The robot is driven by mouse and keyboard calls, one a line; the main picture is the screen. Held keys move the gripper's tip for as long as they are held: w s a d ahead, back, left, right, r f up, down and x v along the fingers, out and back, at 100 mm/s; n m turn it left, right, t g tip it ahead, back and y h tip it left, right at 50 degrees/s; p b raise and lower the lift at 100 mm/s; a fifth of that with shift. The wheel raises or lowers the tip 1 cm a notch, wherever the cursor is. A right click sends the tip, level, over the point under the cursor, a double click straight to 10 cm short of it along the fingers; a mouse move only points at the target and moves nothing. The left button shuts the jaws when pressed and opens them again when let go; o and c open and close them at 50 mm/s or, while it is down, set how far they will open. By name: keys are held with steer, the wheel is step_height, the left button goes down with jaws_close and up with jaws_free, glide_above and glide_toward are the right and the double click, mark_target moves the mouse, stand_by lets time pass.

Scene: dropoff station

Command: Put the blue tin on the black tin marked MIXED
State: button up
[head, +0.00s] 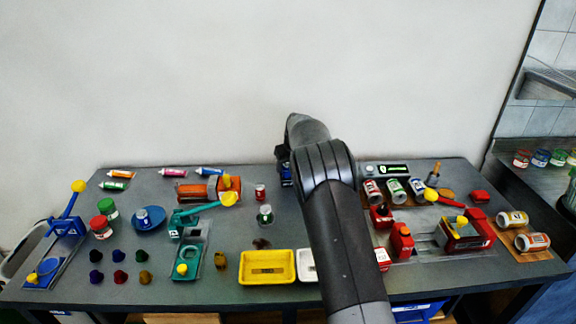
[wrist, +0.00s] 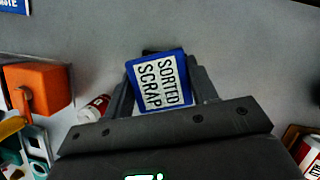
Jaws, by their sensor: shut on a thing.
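In the head view my gripper (head: 286,172) is at the back middle of the table, mostly hidden behind my arm, with a little blue showing there. A dark edge (wrist: 150,52) shows just beyond the blue tin in the wrist view; I cannot tell whether it is the black tin. No MIXED marking is readable in either view.
A small red-and-white can (head: 260,192) and an orange machine (head: 228,185) stand left of my gripper. A dark box with a pale label (head: 385,170) and several cans on a board stand to the right. A yellow tray (head: 267,267) is at the front. The wall is close behind.

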steer(key=o, duration=1.1)
steer(key=shift+f, duration=0.15)
steer(key=shift+o, duration=0.2)
